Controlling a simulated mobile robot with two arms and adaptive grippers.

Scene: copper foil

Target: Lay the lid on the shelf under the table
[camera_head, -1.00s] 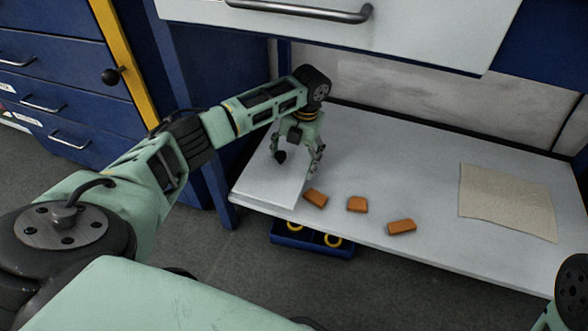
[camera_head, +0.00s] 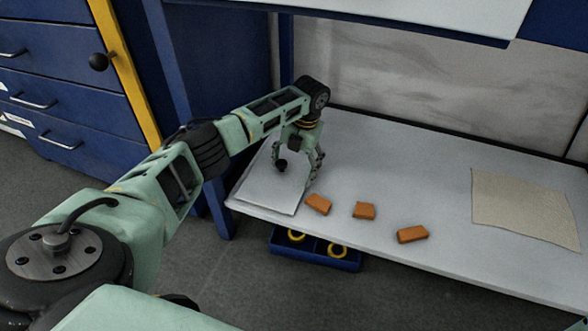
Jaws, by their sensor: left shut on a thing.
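The lid (camera_head: 262,196) is a flat white plate with a dark knob (camera_head: 281,164). It is at the left end of the white shelf (camera_head: 400,180) under the table. It looks level and close to the shelf surface, but I cannot tell whether it touches. My left gripper (camera_head: 298,178) points down over the lid and is shut on it; the exact contact of the fingers is hard to see. My right gripper is out of view.
Several orange blocks (camera_head: 364,210) lie right of the lid, and a beige cloth (camera_head: 520,208) lies farther right. A blue tray (camera_head: 318,249) with yellow rings sits on the floor below the shelf's front edge. A blue table leg (camera_head: 216,205) stands left.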

